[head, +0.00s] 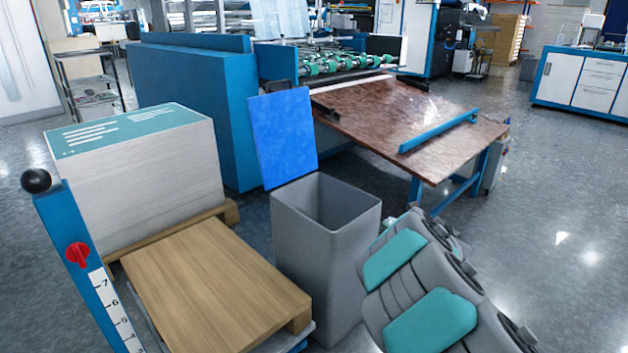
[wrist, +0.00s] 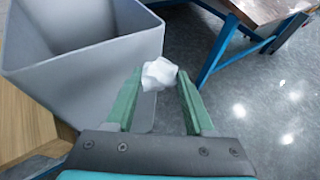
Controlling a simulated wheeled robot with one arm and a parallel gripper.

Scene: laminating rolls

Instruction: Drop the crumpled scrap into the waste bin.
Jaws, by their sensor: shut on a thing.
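The waste bin (head: 318,262) is a tall grey square bin, standing upright with an open top. In the wrist view the bin (wrist: 95,82) fills the upper left, its rim and part of its inside showing. The crumpled scrap (wrist: 159,74) is a small white wad between the tips of my gripper (wrist: 160,82), which is shut on it. In that view the scrap appears just right of the bin's near right corner, outside the opening. In the head view my arm is right of the bin and mostly hides the gripper; I cannot make out the scrap there.
A wooden-topped lift table (head: 205,285) stands left of the bin, with a large paper stack (head: 140,175) behind it. A blue panel (head: 284,138) is behind the bin. A machine's brown table (head: 400,115) extends at the back right. The floor at far right is clear.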

